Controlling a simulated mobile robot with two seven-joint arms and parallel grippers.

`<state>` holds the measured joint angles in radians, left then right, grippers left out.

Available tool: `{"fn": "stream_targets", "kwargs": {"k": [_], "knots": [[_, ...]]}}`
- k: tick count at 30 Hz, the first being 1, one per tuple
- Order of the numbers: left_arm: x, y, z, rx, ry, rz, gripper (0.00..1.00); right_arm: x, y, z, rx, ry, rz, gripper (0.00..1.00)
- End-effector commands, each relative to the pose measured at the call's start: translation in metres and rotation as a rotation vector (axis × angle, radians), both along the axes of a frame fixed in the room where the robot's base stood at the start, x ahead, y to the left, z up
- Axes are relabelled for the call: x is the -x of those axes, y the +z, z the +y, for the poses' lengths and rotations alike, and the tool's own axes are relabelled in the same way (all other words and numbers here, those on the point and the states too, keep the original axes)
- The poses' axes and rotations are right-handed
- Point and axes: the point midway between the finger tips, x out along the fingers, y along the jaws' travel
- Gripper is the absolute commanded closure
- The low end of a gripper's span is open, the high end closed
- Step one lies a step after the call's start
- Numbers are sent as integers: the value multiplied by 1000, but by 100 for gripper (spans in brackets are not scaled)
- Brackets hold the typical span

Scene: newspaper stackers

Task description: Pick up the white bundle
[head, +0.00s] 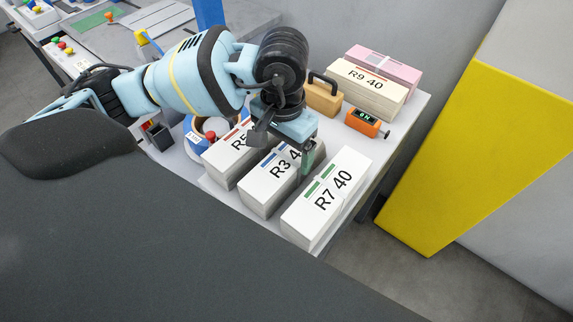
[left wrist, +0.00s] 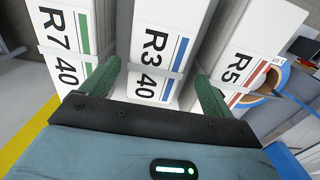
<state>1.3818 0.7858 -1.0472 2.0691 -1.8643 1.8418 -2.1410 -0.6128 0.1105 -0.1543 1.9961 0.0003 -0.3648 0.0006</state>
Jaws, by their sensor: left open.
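Three white bundles stand in a row on the grey table. The R3 40 bundle with a blue stripe (head: 262,190) is in the middle, and it also shows in the left wrist view (left wrist: 163,50). The R5 bundle with a red stripe (head: 222,165) is to its left, partly covered by my arm. The R7 40 bundle with a green stripe (head: 322,205) is to its right. My left gripper (head: 287,152) is open over the R3 40 bundle. In the left wrist view its green fingers (left wrist: 156,88) straddle that bundle; contact cannot be told.
A cream R9 40 bundle (head: 365,92) and a pink bundle (head: 385,68) stand at the back. An orange device (head: 362,122), a tan handled block (head: 322,97) and a blue tape roll (head: 196,135) are nearby. A yellow-sided block (head: 460,150) stands right of the table.

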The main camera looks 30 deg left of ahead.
Motion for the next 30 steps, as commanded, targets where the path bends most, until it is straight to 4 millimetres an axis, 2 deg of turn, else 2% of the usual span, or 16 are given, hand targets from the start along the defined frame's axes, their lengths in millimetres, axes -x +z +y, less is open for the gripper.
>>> {"fn": "stream_targets", "kwargs": {"k": [7,16,25,30], "knots": [[0,-10,-2,0,1,1,13,-8,5,0,0,0,-17,64],[1,-49,-5,0,2,0,13,-19,13,0,-1,0,-42,64],[1,-54,-5,0,1,-2,13,-18,13,0,0,0,-41,64],[1,-54,-5,0,1,-2,34,-14,12,-1,0,-1,-34,64]]}}
